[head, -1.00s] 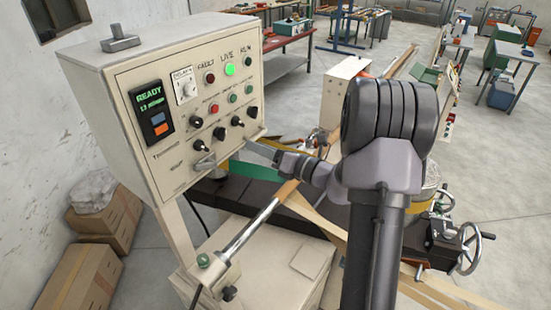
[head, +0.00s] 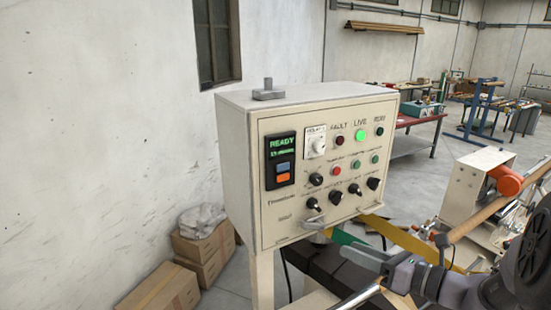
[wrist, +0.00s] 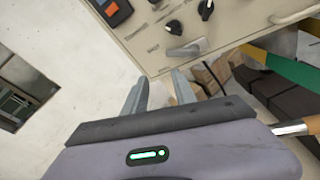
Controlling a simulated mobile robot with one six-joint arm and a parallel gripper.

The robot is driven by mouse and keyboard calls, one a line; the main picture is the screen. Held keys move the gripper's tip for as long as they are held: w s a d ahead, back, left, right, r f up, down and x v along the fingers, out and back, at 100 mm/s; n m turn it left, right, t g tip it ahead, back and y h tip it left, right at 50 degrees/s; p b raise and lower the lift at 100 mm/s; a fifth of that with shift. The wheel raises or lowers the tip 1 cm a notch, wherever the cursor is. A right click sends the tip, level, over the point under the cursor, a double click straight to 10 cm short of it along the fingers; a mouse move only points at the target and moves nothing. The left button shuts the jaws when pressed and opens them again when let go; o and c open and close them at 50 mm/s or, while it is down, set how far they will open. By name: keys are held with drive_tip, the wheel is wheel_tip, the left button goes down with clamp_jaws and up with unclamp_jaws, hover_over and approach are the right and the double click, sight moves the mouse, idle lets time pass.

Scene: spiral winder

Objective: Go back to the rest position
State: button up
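My gripper (head: 350,251) is at the lower right of the head view, just below the control cabinet and pointing left. In the wrist view its two grey fingers (wrist: 158,82) stand apart with nothing between them, so it is open and empty. The beige control cabinet (head: 243,200) shows a lit READY display (head: 281,143) and a lit green LIVE lamp (head: 360,135). The cabinet's lower edge also shows at the top of the wrist view (wrist: 150,62), beyond the fingertips. I cannot tell the exact gap between fingers and cabinet.
A yellow and green belt (head: 400,237) and dark machine bed lie behind my gripper. Cardboard boxes (head: 200,255) stand on the floor left of the cabinet, by the white wall (head: 110,140). A winder housing with an orange roller (head: 505,180) is at the right.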

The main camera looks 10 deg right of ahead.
drive_tip(key=s+a+f+n+g+b, duration=0.3)
drive_tip(key=s+a+f+n+b, duration=0.15)
drive_tip(key=a, duration=0.25)
drive_tip(key=s+a+f+n+g+b, duration=0.4)
drive_tip(key=a+f+n, duration=0.2)
drive_tip(key=a, duration=0.1)
drive_tip(key=s+f+n+h+b, duration=0.8)
drive_tip(key=s+f+n+b, duration=0.5)
drive_tip(key=n, duration=0.4)
drive_tip(key=shift+s+a+f+n+b, duration=0.3)
drive_tip(key=shift+f+b, duration=0.25)
drive_tip(key=shift+b, duration=0.25)
